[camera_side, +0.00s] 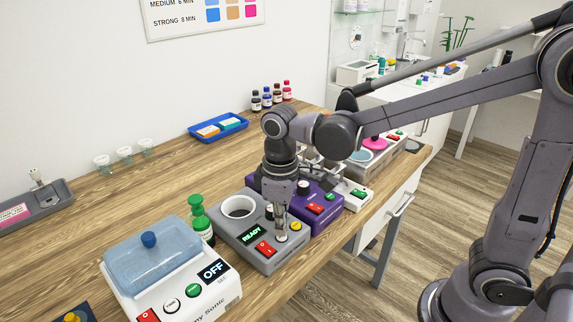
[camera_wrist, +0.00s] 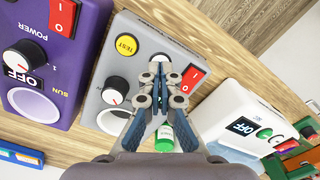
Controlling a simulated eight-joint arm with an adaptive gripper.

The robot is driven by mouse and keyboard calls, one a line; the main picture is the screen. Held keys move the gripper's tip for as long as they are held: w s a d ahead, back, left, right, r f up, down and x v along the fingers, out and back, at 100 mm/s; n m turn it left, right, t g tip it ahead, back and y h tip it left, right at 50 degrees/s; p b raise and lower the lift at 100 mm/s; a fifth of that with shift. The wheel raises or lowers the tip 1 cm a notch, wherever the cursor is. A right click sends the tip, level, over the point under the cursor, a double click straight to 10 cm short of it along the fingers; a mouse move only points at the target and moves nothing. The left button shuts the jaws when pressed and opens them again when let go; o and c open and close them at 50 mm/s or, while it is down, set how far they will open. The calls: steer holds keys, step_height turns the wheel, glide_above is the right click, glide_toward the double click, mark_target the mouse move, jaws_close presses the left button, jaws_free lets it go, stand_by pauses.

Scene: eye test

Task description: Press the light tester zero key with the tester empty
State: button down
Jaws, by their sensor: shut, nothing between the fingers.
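The light tester (camera_side: 222,226) is a grey box on the wooden bench, with a lit green READY display (camera_side: 252,234), a red switch (camera_side: 265,248) and a yellow TEST button (camera_side: 296,226). Its round white-rimmed well (camera_side: 238,207) looks empty; the wrist view also shows the tester (camera_wrist: 94,75). My gripper (camera_side: 281,238) is shut and empty, pointing down at the tester's front panel between the red switch and the yellow button. In the wrist view the fingertips (camera_wrist: 160,68) are at a pale round key (camera_wrist: 160,57), partly hidden by them. I cannot tell if they touch it.
A purple device (camera_side: 316,211) stands close on the right of the tester. A green bottle (camera_side: 201,222) and a white box with a blue lid (camera_side: 166,262) stand on the left. A blue tray (camera_side: 219,128) and small bottles (camera_side: 267,97) are farther back. The bench's front edge is near.

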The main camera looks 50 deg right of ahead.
step_height(320, 180, up, 7)
stand_by(0.8)
steer(key=s+d+f+m+t, duration=0.3)
steer(key=s+d+m+t, duration=0.3)
steer(key=d, duration=0.4)
steer(key=shift+d+f+t, duration=0.35)
steer(key=shift+t, duration=0.25)
